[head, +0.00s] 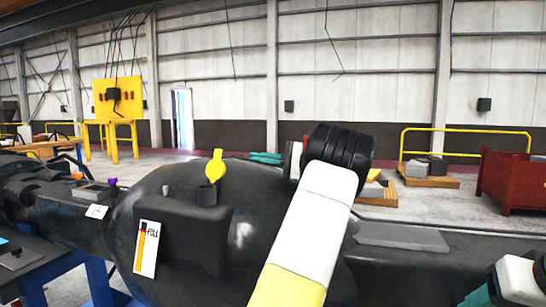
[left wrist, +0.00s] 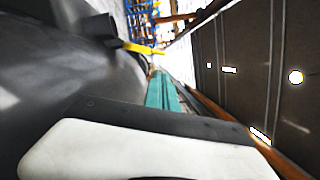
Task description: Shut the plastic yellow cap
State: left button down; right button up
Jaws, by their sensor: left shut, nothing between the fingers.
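The yellow cap (head: 215,167) stands open, tilted up above the dark filler neck (head: 207,194) on the black tank (head: 183,235). It also shows in the left wrist view (left wrist: 135,47), beside the dark neck (left wrist: 100,28). My left gripper (head: 254,158) has teal fingers, shut and empty, to the right of the cap and apart from it in the head view. The fingers also show in the left wrist view (left wrist: 158,74), below the cap in the picture. Part of my right gripper (head: 478,298) shows at the lower right corner; its fingertips are not clear.
A label reading FULL (head: 147,248) is on the tank's front. A small purple cap (head: 112,182) and a white tag (head: 96,211) are to its left. A red bin (head: 508,182) and yellow rails (head: 465,131) stand farther back.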

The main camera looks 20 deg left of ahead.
aim_at(216, 165)
pick_arm(q)
jog(key=x, duration=0.9)
jog(key=shift+s, duration=0.1)
